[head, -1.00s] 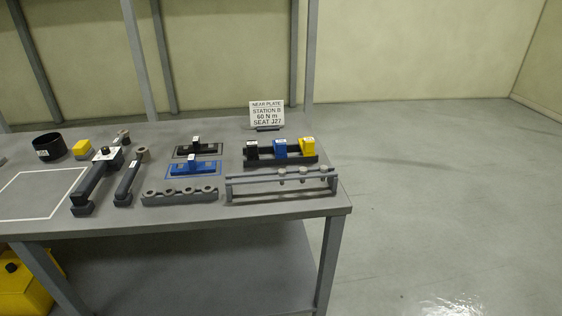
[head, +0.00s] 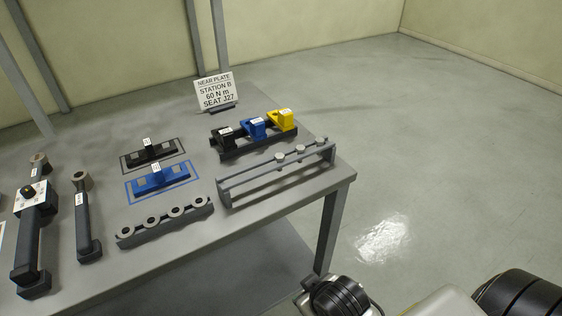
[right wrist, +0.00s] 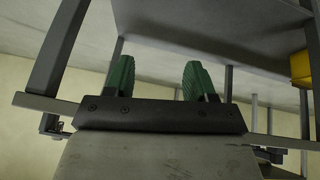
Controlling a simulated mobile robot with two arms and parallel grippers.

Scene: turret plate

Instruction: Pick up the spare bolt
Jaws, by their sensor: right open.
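Several bolts sit in the grey rail rack (head: 245,184) near the table's right end. Their pale round heads show on the upper rail: one bolt (head: 280,158) on the left, another bolt (head: 301,149) in the middle and a third bolt (head: 321,141) on the right. I cannot tell which one is the spare. My right gripper (right wrist: 158,78) shows only in the right wrist view, with its two green fingers apart and nothing between them. It appears to be below the tabletop level, away from the bolts. My left gripper is not in view.
Behind the rack stands a holder with black, blue (head: 253,128) and yellow blocks, and a sign (head: 215,91). A row of grey rings (head: 165,221) and two wrench-like tools lie to the left. The table's right edge is near the rack; open floor lies beyond.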

